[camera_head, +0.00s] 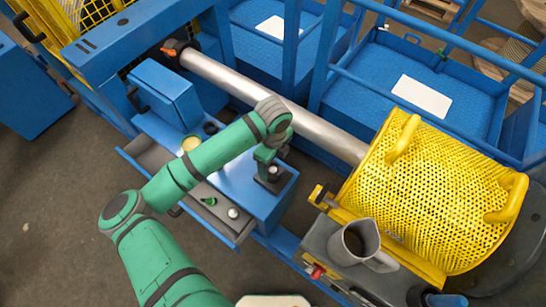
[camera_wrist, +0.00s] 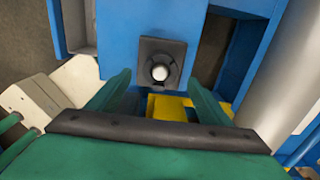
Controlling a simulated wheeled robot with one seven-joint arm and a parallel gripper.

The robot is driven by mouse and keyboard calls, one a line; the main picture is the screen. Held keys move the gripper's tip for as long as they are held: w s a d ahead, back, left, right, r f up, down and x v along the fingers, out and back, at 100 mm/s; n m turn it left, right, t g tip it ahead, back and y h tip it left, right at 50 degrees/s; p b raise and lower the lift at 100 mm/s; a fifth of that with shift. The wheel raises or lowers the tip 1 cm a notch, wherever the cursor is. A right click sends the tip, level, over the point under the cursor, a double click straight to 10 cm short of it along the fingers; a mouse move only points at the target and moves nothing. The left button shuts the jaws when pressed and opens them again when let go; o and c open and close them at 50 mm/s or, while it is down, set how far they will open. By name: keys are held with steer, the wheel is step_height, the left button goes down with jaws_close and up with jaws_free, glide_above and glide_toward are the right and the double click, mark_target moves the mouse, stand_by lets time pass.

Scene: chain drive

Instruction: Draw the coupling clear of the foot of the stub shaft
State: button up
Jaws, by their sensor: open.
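The stub shaft (camera_wrist: 160,72) shows in the wrist view as a bright round end, seen nearly end-on, standing on a dark square plate on the blue bench. A dark ring lies around it; I cannot tell whether this ring is the coupling or part of the plate. In the head view the shaft (camera_head: 273,170) stands at the bench's right end, just below my gripper (camera_head: 266,156). In the wrist view my gripper (camera_wrist: 159,86) is open and empty, its two green fingers spread to either side of the shaft's line. The shaft's foot is not clearly seen.
A long silver shaft (camera_head: 265,100) runs behind the bench to a yellow perforated guard (camera_head: 430,190). A grey jug (camera_head: 356,243) stands at lower right. A grey tray (camera_head: 222,222) along the bench front holds small parts. A blue box (camera_head: 165,92) stands at the left.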

mark_target(273, 170)
step_height(273, 170, down, 6)
steer(key=shift+w+f, duration=0.1)
steer(key=shift+f, duration=0.05)
steer(key=shift+d+f, duration=0.1)
steer(key=c, duration=0.5)
jaws_close()
steer(key=shift+r, duration=4.45)
steer(key=shift+a+r, duration=0.2)
steer(key=shift+r, duration=0.5)
steer(key=shift+d+r, duration=0.1)
steer(key=shift+r, duration=0.35)
